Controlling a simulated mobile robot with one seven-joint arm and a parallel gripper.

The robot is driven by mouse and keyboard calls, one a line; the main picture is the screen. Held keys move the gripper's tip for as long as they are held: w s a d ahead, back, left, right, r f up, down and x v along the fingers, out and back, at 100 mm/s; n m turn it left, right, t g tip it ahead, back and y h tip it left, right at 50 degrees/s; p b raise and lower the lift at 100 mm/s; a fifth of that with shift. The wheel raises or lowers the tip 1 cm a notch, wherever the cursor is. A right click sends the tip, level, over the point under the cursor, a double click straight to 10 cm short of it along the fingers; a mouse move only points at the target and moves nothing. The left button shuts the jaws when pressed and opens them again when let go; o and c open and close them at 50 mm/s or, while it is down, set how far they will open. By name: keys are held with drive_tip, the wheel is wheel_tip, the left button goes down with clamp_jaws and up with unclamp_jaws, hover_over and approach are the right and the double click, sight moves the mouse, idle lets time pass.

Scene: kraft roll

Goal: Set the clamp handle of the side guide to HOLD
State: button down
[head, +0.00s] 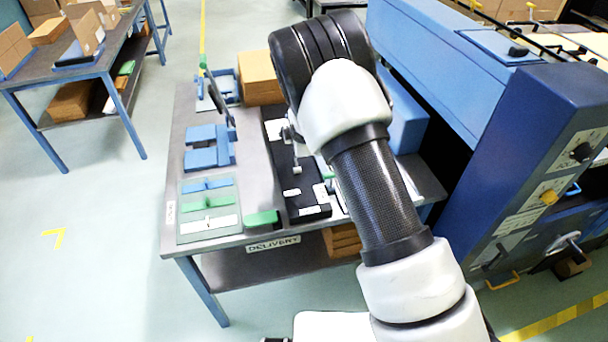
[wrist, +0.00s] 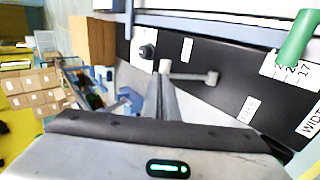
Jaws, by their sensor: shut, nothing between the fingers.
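The side guide is a long black plate (wrist: 235,75) with white labels, running across the wrist view; it also shows in the head view (head: 309,200). The clamp handle (wrist: 192,77) is a short grey lever with a round knob at its right end. A white label lies above it and another (wrist: 248,110) at its lower right; I cannot read either surely. My gripper (wrist: 162,92) is shut and empty, its fingertips by the lever's left end. I cannot tell whether they touch it. My arm hides most of this area in the head view.
A green handle (wrist: 298,38) stands at the plate's right, near a number scale. A black knob (wrist: 146,51) is at its left. A cardboard box (head: 260,78), blue blocks (head: 205,148) and a tray of coloured strips (head: 208,208) share the delivery table. A blue machine (head: 520,150) stands right.

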drive_tip(key=shift+w+a, duration=0.1)
drive_tip(key=shift+w, duration=0.4)
idle(0.4)
drive_tip(key=shift+s+r, duration=0.1)
drive_tip(key=shift+r, duration=0.5)
drive_tip(key=w+r+v, duration=0.1)
drive_tip(key=v, duration=1.1)
drive_tip(key=shift+r, duration=0.5)
